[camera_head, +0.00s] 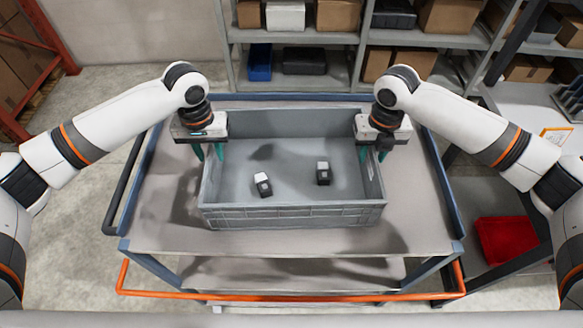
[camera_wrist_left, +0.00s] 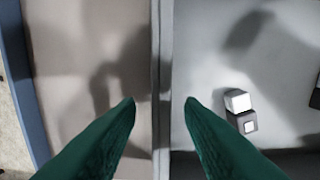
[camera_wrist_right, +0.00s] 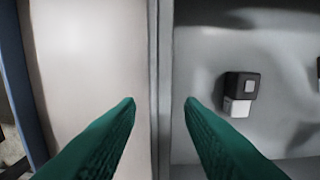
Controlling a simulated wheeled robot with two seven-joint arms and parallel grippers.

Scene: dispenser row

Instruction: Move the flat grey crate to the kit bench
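The flat grey crate (camera_head: 295,216) sits on the top deck of a cart (camera_head: 415,215). Inside it lie two small black-and-white items (camera_head: 263,184) (camera_head: 323,173), well apart. My left gripper (camera_head: 207,152) is at the crate's left wall and my right gripper (camera_head: 374,152) at its right wall. In the left wrist view the crate wall (camera_wrist_left: 162,45) runs between the open green fingers, with gaps on both sides. The right wrist view shows the same with the opposite wall (camera_wrist_right: 160,45). I cannot tell which bench is the kit bench.
The cart has blue side rails and an orange front bar (camera_head: 290,297). Shelves (camera_head: 310,37) with boxes and bins stand close behind it. A pale bench top (camera_head: 520,105) is at the right, with a red bin (camera_head: 507,240) below. Open floor (camera_head: 75,250) lies at the left.

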